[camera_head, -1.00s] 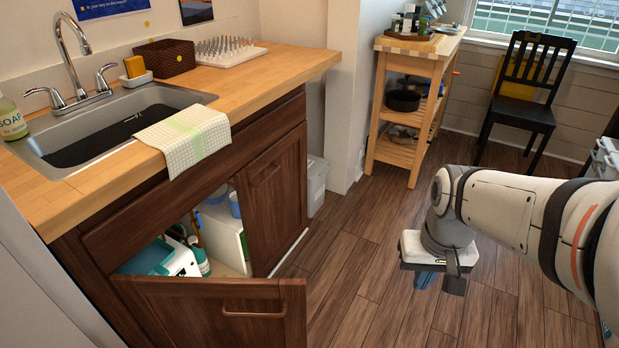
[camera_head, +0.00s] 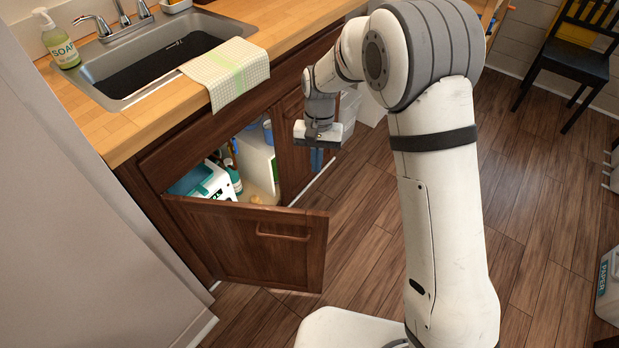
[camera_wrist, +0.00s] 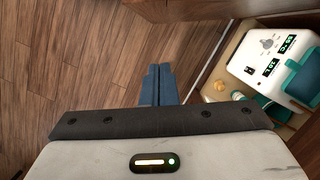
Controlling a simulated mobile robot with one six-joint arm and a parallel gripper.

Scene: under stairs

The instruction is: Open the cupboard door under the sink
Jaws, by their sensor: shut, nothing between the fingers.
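The left cupboard door (camera_head: 250,248) under the sink (camera_head: 160,62) stands swung wide open, with a wooden bar handle (camera_head: 283,236) on its outer face. Behind it the cupboard interior shows a white and teal device (camera_head: 208,184), a bottle and a white panel. The right door (camera_head: 293,150) is closed and partly hidden by my arm. My gripper (camera_head: 317,158) points down in front of the right door, beyond the open door's free edge. In the wrist view my gripper (camera_wrist: 158,85) has its blue fingers together and empty, with the cupboard contents to the right.
The counter carries a soap bottle (camera_head: 60,40) and a checked towel (camera_head: 226,76) that hangs over its front edge. A pale bin (camera_head: 349,112) stands beyond the cupboard. A black chair (camera_head: 575,60) is at the far right.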

